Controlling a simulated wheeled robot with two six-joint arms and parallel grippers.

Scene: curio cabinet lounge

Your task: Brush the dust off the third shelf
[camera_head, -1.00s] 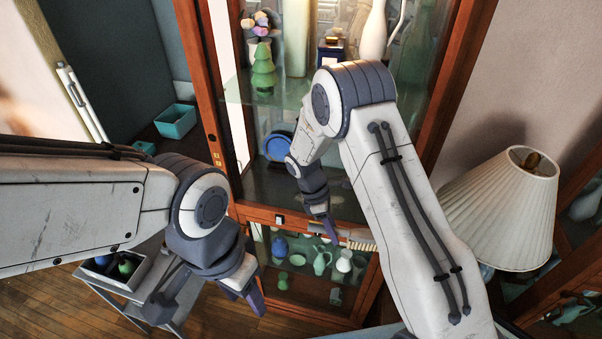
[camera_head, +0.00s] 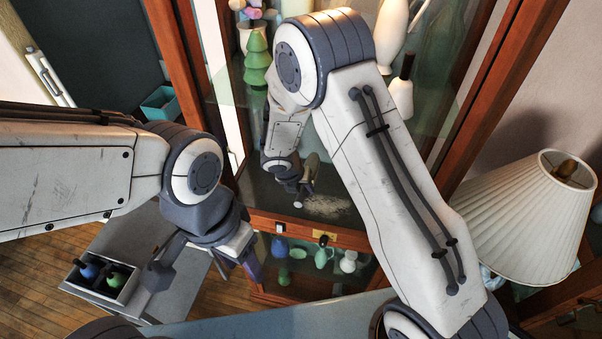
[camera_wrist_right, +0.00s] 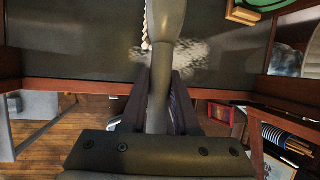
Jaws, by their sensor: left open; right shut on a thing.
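The brush (camera_wrist_right: 166,25) is in my right gripper, its handle between the fingers and pale bristles showing at its left side in the wrist view. A pale patch of dust (camera_head: 328,207) lies on the dark shelf (camera_head: 262,197) inside the cabinet; it also shows in the wrist view (camera_wrist_right: 205,55). My right gripper (camera_head: 302,193) is shut on the brush, over the shelf just left of the dust. Whether the bristles touch the shelf is unclear. My left gripper (camera_head: 252,262) is open and empty, outside the cabinet at lower left.
Green (camera_head: 257,58) and white vases (camera_head: 391,35) stand on the shelf above, partly hidden by my right arm. Small vessels fill the compartment below. A pleated lamp (camera_head: 522,222) stands close at right. A tray with bottles (camera_head: 102,274) sits on a grey side table at lower left.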

